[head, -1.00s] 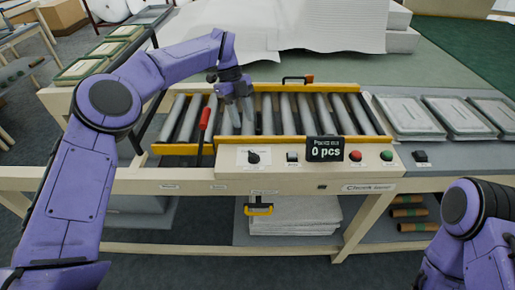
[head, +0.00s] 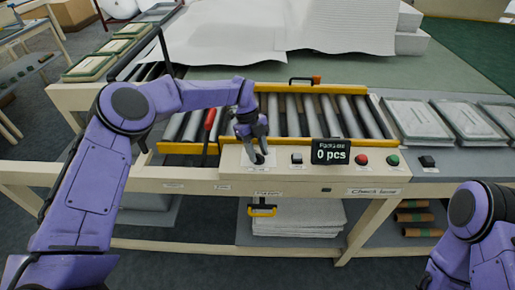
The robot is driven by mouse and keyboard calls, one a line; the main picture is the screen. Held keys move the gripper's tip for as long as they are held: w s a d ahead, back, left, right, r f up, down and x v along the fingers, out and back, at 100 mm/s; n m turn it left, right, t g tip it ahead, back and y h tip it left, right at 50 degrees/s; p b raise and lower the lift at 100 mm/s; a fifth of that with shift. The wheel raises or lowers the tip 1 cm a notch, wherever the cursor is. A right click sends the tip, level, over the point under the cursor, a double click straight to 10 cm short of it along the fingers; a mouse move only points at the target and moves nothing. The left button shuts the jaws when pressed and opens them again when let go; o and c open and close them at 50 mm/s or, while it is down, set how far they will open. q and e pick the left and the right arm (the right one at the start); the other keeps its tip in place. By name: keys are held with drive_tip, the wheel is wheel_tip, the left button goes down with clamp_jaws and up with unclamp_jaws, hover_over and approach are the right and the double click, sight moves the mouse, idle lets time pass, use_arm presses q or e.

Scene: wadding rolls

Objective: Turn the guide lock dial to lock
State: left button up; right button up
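The guide lock dial (head: 259,159) is a small black knob on a white label at the left part of the cream control panel (head: 228,166). My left gripper (head: 257,150) points down right over the dial. Its grey fingers look apart, one to each side above the knob, and partly cover it. I cannot tell whether they touch it or which way the dial points. My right arm shows at the lower right, but its gripper is out of view.
The panel also holds a black switch (head: 297,159), a counter display (head: 331,151) reading 0 pcs, a red button (head: 361,160) and a green button (head: 393,160). A red-handled lever (head: 210,119) stands left of the gripper. Rollers (head: 318,116) between yellow guides lie behind.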

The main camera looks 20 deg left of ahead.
use_arm(q)
clamp_jaws()
drive_tip(key=shift+m+g+b, duration=0.3)
drive_tip(key=shift+m+b, duration=0.1)
drive_tip(key=shift+m, duration=0.3)
drive_tip(key=m+y, duration=0.1)
drive_tip(key=m, duration=0.1)
drive_tip(key=shift+d+m+g+b, duration=0.1)
drive_tip(key=shift+m+g+b, duration=0.2)
drive_tip(key=m, duration=0.2)
drive_tip(key=shift+m+g+y, duration=0.3)
drive_tip(key=shift+y, duration=0.1)
drive_tip(key=m, duration=0.1)
drive_tip(key=m+y, duration=0.1)
drive_tip(key=m, duration=0.1)
drive_tip(key=shift+w+d+r+m, duration=0.1)
drive_tip(key=shift+d+m, duration=0.05)
drive_tip(key=shift+m, duration=0.15)
drive_tip(key=m+y, duration=0.1)
drive_tip(key=m, duration=0.1)
drive_tip(key=m+y+p, duration=0.1)
drive_tip(key=m, duration=0.2)
drive_tip(key=shift+d+m+y, duration=0.15)
drive_tip(key=shift+m+y, duration=0.15)
